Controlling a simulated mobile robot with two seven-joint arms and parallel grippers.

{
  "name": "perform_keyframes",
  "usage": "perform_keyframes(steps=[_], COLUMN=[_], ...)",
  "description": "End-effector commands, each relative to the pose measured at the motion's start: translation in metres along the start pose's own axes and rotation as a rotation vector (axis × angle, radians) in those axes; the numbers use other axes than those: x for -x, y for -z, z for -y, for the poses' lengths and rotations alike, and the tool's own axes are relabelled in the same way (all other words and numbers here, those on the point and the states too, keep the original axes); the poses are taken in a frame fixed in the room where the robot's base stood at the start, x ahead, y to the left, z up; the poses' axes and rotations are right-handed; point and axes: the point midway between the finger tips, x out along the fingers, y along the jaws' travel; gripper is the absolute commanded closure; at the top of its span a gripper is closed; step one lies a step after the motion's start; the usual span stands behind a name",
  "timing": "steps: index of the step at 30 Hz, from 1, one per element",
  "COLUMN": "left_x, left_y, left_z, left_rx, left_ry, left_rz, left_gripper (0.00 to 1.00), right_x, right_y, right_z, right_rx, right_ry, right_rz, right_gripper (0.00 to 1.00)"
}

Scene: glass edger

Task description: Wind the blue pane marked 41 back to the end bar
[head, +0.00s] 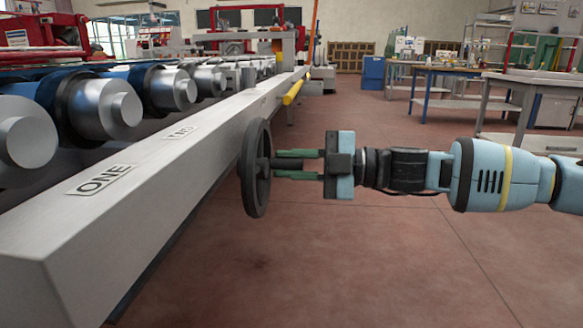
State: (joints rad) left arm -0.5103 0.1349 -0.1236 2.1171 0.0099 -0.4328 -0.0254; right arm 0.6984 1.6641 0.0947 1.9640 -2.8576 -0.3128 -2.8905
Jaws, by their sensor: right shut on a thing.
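A dark handwheel (249,182) stands upright, seen nearly edge-on, at the right side of the long pale machine beam (150,165). My right gripper (277,164) reaches in from the right and is shut on a short dark stub at the middle of the wheel's near face. Its two green fingers lie above and below the stub. I cannot tell whether the stub is the hub or a crank handle. I cannot make out a blue pane marked 41 or an end bar. My left gripper is out of view.
Large metal rollers (103,108) line the beam's left side. The beam carries labels ONE (100,181) and TWO (181,132). A yellow bar (294,91) juts out farther along. Workbenches (505,95) stand at the back right. The red floor (390,265) in front is clear.

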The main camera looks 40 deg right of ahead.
Motion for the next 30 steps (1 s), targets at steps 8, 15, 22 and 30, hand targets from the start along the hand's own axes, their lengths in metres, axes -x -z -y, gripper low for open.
perform_keyframes(steps=[8,15,22,30], left_x=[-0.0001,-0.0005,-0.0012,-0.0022], left_y=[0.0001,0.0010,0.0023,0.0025], left_z=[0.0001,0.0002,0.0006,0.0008], left_rx=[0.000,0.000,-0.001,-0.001], left_ry=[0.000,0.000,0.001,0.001], left_rz=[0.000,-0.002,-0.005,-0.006], left_gripper=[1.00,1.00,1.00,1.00], right_x=[-0.0001,-0.0002,-0.0001,-0.0003], right_y=[0.0008,0.0006,0.0003,0.0000], right_z=[-0.0010,-0.0004,0.0000,0.0003], right_rx=[0.011,0.009,0.008,0.008], right_ry=[0.000,0.000,0.001,0.001], right_rz=[0.000,0.000,0.000,0.001], right_gripper=[1.00,0.71,0.59,0.59])
